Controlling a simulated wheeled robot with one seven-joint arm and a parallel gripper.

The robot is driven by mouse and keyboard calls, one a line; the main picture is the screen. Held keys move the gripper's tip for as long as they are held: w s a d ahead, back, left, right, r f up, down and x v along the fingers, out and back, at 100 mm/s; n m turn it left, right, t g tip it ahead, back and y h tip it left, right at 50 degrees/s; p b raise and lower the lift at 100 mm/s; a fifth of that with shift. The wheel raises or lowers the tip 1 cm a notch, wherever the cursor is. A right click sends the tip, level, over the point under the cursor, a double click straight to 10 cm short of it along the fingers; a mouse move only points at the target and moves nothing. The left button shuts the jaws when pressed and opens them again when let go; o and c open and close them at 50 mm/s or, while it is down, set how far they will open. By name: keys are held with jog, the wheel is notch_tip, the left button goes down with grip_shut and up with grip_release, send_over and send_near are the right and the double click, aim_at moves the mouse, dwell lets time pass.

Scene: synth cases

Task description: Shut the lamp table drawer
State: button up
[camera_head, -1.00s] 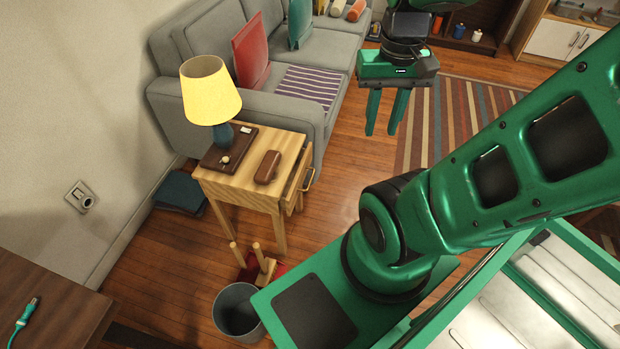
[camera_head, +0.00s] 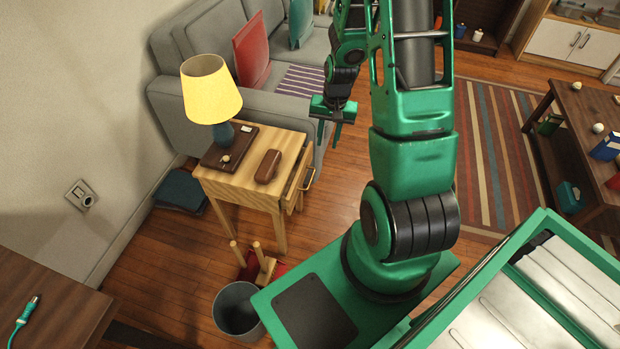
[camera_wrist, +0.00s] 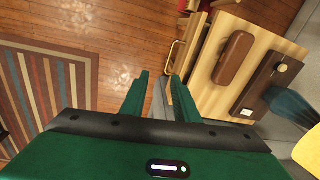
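The lamp table (camera_head: 245,192) is light wood and stands by the end of the grey sofa. Its drawer (camera_head: 299,184) is pulled part way out on the right side, with a brass handle (camera_head: 308,180) on its front. In the wrist view the drawer (camera_wrist: 190,54) and the handle (camera_wrist: 173,56) lie ahead of my gripper. My gripper (camera_head: 329,137) is open and empty, its two fingers (camera_wrist: 158,92) pointing down beyond the table's right edge. It is apart from the handle. The drawer's inside is mostly hidden.
A yellow lamp (camera_head: 211,92), a dark board (camera_head: 228,148) and a brown case (camera_head: 268,166) are on the tabletop. A grey bin (camera_head: 238,311) and a tipped red stool (camera_head: 262,266) are on the floor in front. The sofa (camera_head: 272,105) stands behind. Open floor lies right of the drawer.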

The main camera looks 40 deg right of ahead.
jog(key=m+y, duration=0.1)
jog(key=m, duration=0.1)
send_near(312, 177)
jog(key=shift+t, duration=0.3)
jog(key=f, duration=0.2)
jog(key=a+f, duration=0.1)
jog(key=f, duration=0.2)
jog(key=a+f, duration=0.1)
jog(key=f, duration=0.1)
jog(key=shift+s+a+f, duration=0.1)
jog(key=shift+s+f, duration=0.1)
jog(key=shift+s, duration=0.1)
grip_shut()
